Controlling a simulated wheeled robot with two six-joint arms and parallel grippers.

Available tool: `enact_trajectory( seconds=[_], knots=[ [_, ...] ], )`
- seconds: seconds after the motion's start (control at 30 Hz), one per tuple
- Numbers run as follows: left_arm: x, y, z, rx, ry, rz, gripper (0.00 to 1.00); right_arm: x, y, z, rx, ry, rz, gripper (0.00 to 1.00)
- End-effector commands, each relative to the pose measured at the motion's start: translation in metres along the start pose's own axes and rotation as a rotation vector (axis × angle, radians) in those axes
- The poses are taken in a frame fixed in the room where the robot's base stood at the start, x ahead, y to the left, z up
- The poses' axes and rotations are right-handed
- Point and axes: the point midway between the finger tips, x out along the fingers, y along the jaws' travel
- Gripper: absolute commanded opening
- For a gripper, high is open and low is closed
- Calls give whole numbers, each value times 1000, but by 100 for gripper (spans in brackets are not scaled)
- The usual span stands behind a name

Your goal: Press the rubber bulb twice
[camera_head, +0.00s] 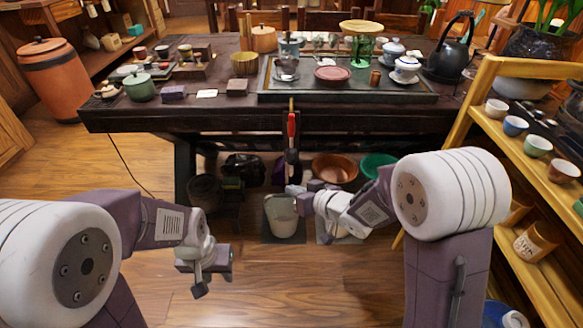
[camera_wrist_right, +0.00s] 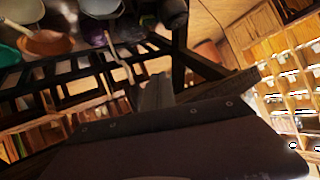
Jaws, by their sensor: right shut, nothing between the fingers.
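A slim red piece (camera_head: 292,125), which looks like the rubber bulb, hangs upright at the tea table's front edge, with a dark length below it. My right gripper (camera_head: 297,190) is below it, in front of the table's underside and above a pale bucket (camera_head: 283,224). It is shut and empty, apart from the red piece; its fingers show in the right wrist view (camera_wrist_right: 155,92). I cannot make out the bulb in the right wrist view. My left gripper (camera_head: 202,283) hangs low over the floor at the left, away from the table; its finger gap is not clear.
The dark tea table (camera_head: 130,118) carries a tray (camera_head: 420,97) with teaware and a black kettle (camera_head: 455,55). Under it are a brown bowl (camera_head: 335,168) and a green bowl (camera_head: 378,165). A wooden shelf (camera_head: 475,95) with cups stands right. Floor between my arms is clear.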

Motion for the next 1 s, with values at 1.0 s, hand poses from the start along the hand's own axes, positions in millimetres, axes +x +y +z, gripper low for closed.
enact_trajectory(
  seconds=[1.0],
  knots=[
    [-32, 1, -3, 0, 0, 0, 36, 60, 44, -46, 0, -1, 1, 0]
  ],
)
